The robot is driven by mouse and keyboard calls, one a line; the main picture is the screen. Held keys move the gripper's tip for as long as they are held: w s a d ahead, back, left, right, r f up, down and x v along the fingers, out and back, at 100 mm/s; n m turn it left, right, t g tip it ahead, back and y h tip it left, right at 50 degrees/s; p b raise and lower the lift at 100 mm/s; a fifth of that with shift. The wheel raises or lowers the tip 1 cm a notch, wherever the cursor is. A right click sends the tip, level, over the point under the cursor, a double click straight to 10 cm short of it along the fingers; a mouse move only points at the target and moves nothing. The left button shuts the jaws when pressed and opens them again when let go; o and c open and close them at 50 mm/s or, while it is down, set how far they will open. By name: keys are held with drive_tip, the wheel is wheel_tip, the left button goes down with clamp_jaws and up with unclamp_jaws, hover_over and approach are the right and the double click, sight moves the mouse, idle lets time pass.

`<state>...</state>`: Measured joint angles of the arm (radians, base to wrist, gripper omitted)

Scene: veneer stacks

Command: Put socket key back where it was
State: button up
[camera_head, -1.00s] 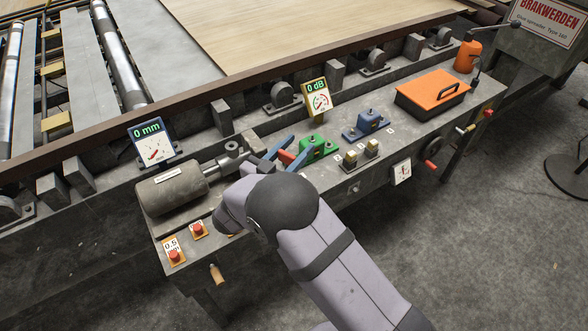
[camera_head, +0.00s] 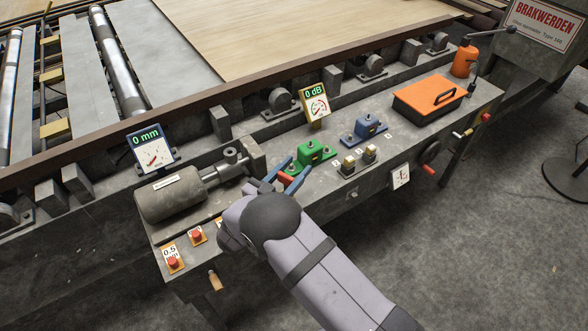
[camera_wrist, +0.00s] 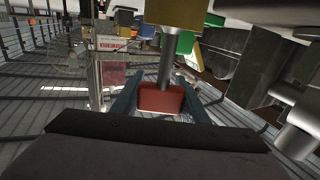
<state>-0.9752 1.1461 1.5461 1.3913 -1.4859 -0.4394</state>
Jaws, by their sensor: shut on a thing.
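The socket key has a red handle (camera_head: 287,179), held between the blue fingers of my gripper (camera_head: 284,174) in the head view. In the wrist view the fingers (camera_wrist: 158,100) close on both sides of the red handle (camera_wrist: 160,98), and a grey metal shaft (camera_wrist: 167,62) runs up from it to a yellow block (camera_wrist: 173,12). I cannot tell whether that block belongs to the key. The gripper is in front of the green clamp-like block (camera_head: 311,154), on the right of the grey cylinder (camera_head: 172,195). My arm hides part of the bench's front edge.
A blue block (camera_head: 366,128) and two small brass-topped pieces (camera_head: 360,160) stand right of the gripper. An orange-lidded box (camera_head: 430,95) is farther right. Dial displays (camera_head: 152,153) (camera_head: 315,104) stand behind. Red buttons (camera_head: 173,262) are at the front left.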

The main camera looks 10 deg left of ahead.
drive_tip(key=shift+f, duration=0.15)
drive_tip(key=o, duration=1.2)
drive_tip(key=shift+c, duration=0.2)
drive_tip(key=b+v, duration=0.1)
drive_tip(key=v, duration=1.1)
drive_tip(key=shift+r+b, duration=0.2)
drive_tip(key=shift+b, duration=0.2)
